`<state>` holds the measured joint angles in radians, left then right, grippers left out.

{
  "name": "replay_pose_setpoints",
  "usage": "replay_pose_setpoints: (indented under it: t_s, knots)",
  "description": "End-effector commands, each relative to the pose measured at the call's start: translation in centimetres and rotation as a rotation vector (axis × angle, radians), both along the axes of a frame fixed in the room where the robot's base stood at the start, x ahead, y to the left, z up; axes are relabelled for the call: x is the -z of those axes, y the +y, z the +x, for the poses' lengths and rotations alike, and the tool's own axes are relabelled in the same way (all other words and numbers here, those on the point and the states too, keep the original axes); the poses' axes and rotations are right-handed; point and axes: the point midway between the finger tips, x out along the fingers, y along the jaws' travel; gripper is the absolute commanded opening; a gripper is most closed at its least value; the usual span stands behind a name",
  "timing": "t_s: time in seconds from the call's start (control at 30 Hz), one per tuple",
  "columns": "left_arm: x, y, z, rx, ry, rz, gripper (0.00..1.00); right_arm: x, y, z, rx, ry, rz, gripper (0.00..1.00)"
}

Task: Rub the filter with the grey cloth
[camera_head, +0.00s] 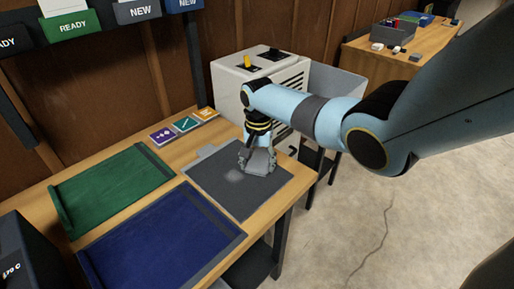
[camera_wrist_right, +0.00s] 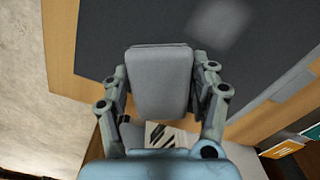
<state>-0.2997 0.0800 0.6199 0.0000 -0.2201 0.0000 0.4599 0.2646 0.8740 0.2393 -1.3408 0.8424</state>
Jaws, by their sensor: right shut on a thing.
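The filter looks to be the flat dark grey panel (camera_head: 222,192) lying on the wooden table in the head view. It has a pale, dusty smudge (camera_head: 234,176) near its middle. My right gripper (camera_head: 257,166) is over the right part of the panel, pointing down, right of the smudge. It is shut on the grey cloth (camera_wrist_right: 162,88), which shows as a folded grey pad between the fingers in the right wrist view. The panel (camera_wrist_right: 100,40) and smudge (camera_wrist_right: 221,22) lie beyond the cloth there. I cannot tell whether the cloth touches the panel. My left gripper is not in view.
A green tray (camera_head: 110,188) and a blue tray (camera_head: 160,245) lie left of the panel. Small coloured cards (camera_head: 185,124) lie along the back. A white machine (camera_head: 232,85) with a yellow knob and a grey bin (camera_head: 340,90) stand behind the right arm.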

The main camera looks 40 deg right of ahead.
Motion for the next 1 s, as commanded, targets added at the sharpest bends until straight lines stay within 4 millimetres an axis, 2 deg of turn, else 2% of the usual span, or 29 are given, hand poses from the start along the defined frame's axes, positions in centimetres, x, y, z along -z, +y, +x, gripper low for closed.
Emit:
replay_pose_setpoints:
  t_s: [0.3,0.57,0.83,1.0]
  knots:
    - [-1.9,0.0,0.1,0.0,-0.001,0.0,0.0,-0.1,3.1,-0.5,-0.001,0.006,0.007,0.35]
    - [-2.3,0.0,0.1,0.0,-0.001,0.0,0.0,0.0,4.0,-0.5,0.0,0.006,0.006,0.35]
    - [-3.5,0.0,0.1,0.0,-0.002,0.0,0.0,-0.1,6.5,-0.7,-0.001,0.005,0.006,0.35]
    - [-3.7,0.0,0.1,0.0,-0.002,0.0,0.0,0.0,7.1,-0.7,0.0,0.005,0.004,0.35]
